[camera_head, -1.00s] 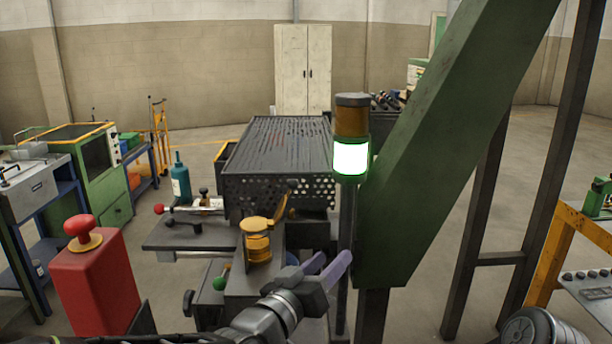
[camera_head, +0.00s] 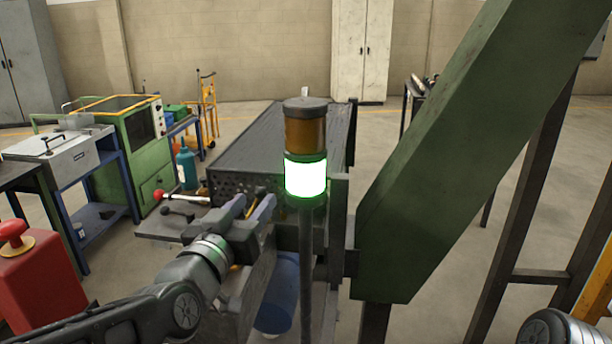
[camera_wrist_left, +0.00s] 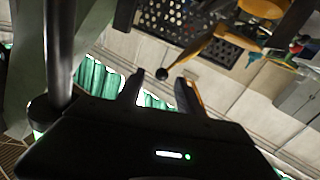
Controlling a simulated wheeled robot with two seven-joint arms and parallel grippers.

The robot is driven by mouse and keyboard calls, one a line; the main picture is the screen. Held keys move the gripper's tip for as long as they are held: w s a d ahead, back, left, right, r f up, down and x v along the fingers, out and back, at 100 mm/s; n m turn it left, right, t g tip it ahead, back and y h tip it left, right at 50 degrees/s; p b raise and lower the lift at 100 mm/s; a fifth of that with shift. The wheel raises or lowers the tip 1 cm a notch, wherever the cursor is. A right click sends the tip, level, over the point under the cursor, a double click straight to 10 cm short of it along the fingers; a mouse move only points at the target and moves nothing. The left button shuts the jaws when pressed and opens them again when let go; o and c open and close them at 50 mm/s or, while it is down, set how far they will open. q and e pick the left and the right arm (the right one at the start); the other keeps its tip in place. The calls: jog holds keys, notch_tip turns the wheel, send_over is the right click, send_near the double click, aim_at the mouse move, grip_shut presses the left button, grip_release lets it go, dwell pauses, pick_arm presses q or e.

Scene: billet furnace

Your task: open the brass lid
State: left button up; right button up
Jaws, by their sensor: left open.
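My left gripper (camera_head: 247,207) is open at the dark bench in front of the perforated box. Between its fingers a small strip of brass (camera_head: 252,208) shows in the head view; the gripper hides the rest of the brass fitting. In the left wrist view the open gripper (camera_wrist_left: 161,88) points at a slanted brass piece (camera_wrist_left: 212,50) with a dark ball knob (camera_wrist_left: 162,74) at its end. The knob appears between the fingertips, and I cannot tell whether they touch it. A round brass part (camera_wrist_left: 262,8) is cut off at the top edge. My right gripper is out of view.
The signal lamp (camera_head: 305,176) on its post stands just right of my left gripper. A green slanted beam (camera_head: 455,150) fills the right. A red-topped stand (camera_head: 35,275) is at left. The perforated box (camera_head: 270,145) lies behind the gripper.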

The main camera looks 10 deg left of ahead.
pick_arm(q)
jog(key=shift+s+a, duration=0.1)
jog(key=shift+a, duration=0.2)
jog(key=shift+w+d, duration=0.2)
jog(key=shift+w, duration=0.15)
jog(key=w+d+p, duration=0.1)
jog(key=w+p, duration=0.1)
jog(key=w, duration=0.5)
jog(key=shift+d, duration=0.1)
jog(key=shift+c, duration=0.2)
grip_shut()
dwell(0.9)
